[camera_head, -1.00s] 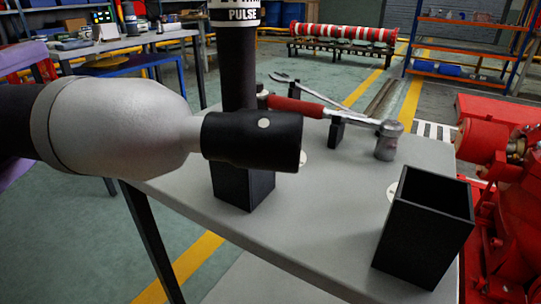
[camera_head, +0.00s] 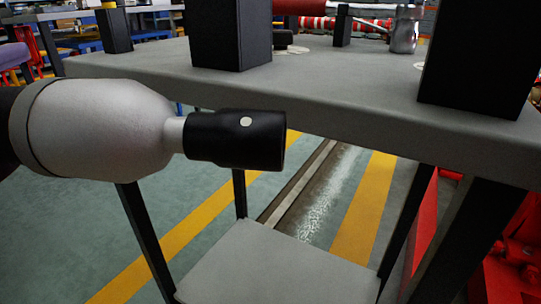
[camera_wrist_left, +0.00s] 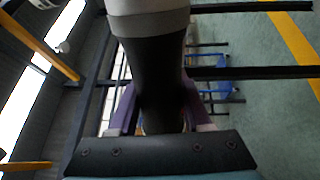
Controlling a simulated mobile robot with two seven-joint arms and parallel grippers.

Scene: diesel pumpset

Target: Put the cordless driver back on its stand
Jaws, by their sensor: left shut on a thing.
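The cordless driver (camera_head: 95,128) reaches in from the left of the head view, close to the camera. It has a silver body and a black socket nose (camera_head: 235,139) pointing right, roughly level. It appears in front of the table's near edge. In the left wrist view my left gripper (camera_wrist_left: 160,118) is shut on the driver's black grip (camera_wrist_left: 155,65), with a pale collar above it. An open-topped black box stand (camera_head: 480,60) rises at the table's right, its top cut off. Another black box stand (camera_head: 232,38) stands farther left. My right gripper is not in view.
The grey table (camera_head: 330,80) spans the view, with dark legs and a lower shelf (camera_head: 280,265). Red machinery (camera_head: 510,260) is at the right. The floor at left is free.

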